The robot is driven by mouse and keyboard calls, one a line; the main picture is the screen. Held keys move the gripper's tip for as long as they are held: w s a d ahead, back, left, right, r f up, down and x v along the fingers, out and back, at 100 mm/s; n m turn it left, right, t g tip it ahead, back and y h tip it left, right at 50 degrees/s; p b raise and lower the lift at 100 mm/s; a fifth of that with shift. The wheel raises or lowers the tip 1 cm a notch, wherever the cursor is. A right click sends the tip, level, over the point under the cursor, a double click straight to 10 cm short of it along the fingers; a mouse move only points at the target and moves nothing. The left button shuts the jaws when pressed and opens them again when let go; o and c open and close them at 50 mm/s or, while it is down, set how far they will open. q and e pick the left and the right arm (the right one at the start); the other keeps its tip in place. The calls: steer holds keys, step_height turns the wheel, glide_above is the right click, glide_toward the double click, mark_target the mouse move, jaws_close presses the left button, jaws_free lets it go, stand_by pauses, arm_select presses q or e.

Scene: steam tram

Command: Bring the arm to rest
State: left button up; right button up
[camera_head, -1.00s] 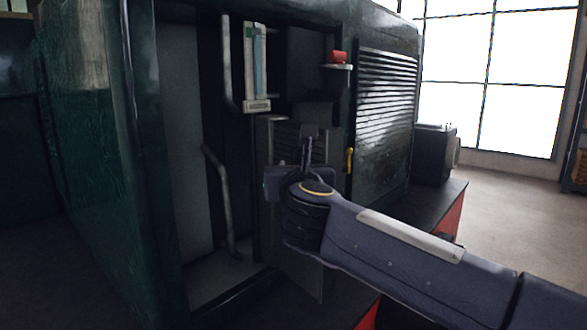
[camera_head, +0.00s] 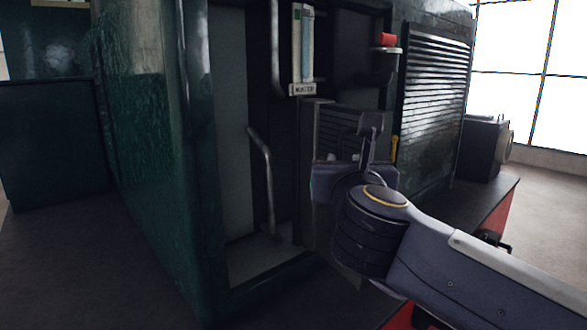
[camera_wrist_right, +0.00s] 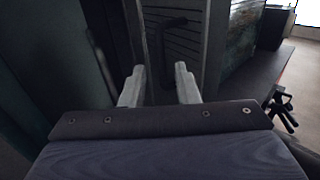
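My right arm (camera_head: 470,270) comes in from the lower right in the head view, bent at a dark ribbed joint with a yellow ring. My right gripper (camera_head: 370,128) is in front of the tram's open doorway. In the right wrist view the two pale fingers of my right gripper (camera_wrist_right: 158,85) stand apart with nothing between them. Beyond them is a dark louvred panel (camera_wrist_right: 180,45). The dark green tram (camera_head: 150,130) fills the middle of the head view. My left gripper is in neither view.
A curved grab rail (camera_head: 264,185) stands in the doorway. A white sign holder (camera_head: 303,50) hangs above it. A red object (camera_head: 387,40) rests on a small shelf at the right. A yellow handle (camera_head: 394,149) is beside the louvres. Open floor (camera_head: 548,190) lies at the right.

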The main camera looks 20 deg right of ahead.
arm_select(q)
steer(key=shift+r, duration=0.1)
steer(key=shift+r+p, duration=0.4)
steer(key=shift+p, duration=0.1)
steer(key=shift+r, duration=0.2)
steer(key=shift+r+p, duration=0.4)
steer(key=shift+p, duration=0.2)
arm_select(e)
steer(key=s+a+f+n+y, duration=0.3)
steer(key=f+n+y, duration=0.15)
steer(key=n, duration=0.75)
steer(key=s+a+f+n+y, duration=0.25)
steer(key=n+y, duration=0.35)
steer(key=n, duration=0.6)
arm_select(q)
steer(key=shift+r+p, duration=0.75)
arm_select(e)
steer(key=s+d+f+n+g, duration=0.1)
steer(key=s+f+n+g, duration=0.4)
steer(key=f, duration=0.7)
steer(key=s+d+f+n+g, duration=0.1)
steer(key=s+f+n+g, duration=0.5)
steer(key=s+f+n, duration=0.3)
step_height(320, 180, down, 4)
steer(key=s+h, duration=0.1)
steer(key=s, duration=0.2)
steer(key=shift+d, duration=0.35)
